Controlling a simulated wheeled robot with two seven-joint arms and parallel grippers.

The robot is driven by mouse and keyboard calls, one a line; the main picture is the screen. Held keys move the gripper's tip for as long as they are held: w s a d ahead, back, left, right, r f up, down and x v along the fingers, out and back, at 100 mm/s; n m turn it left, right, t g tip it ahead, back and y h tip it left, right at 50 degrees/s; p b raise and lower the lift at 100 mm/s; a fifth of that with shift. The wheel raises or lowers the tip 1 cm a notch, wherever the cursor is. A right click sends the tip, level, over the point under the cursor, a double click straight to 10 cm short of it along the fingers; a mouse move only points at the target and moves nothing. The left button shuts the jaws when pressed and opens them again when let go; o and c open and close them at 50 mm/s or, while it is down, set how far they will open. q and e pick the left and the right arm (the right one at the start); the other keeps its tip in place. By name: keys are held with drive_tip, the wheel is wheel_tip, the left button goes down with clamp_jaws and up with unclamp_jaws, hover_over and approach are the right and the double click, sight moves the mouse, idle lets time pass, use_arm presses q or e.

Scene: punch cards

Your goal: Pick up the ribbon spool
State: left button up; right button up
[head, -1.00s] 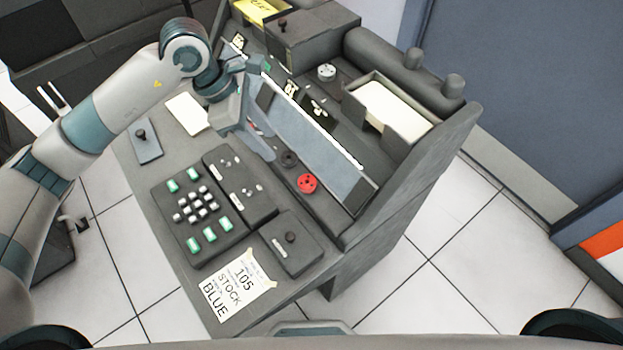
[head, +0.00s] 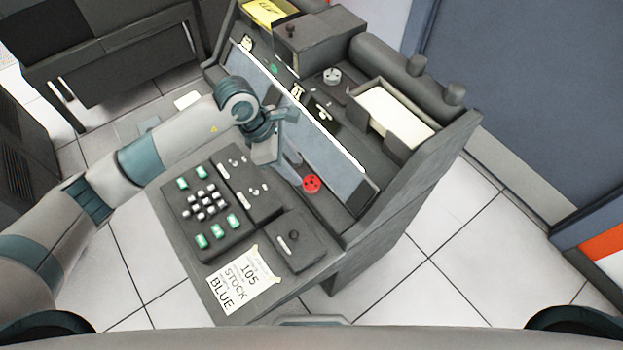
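A red round spool (head: 312,183) with dark holes in its face lies on the machine, at the lower edge of the long tilted panel. A grey-white round spool (head: 332,75) sits higher up on the machine. The view does not settle which of them is the ribbon spool. My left gripper (head: 286,166) points down just left of the red spool, over the spot where a dark round part showed earlier. That part is now hidden by the gripper. I cannot tell whether the fingers are apart or closed. My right gripper is not in view.
Left of the red spool is a keypad (head: 205,203) with green and white keys. Below are a dark knobbed block (head: 293,240) and a taped note (head: 243,280) reading 105 STOCK BLUE. A card tray (head: 392,118) stands upper right. The tilted panel (head: 335,150) borders the spool.

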sight(308, 183)
use_arm(q)
drive_tip(key=shift+x, duration=0.95)
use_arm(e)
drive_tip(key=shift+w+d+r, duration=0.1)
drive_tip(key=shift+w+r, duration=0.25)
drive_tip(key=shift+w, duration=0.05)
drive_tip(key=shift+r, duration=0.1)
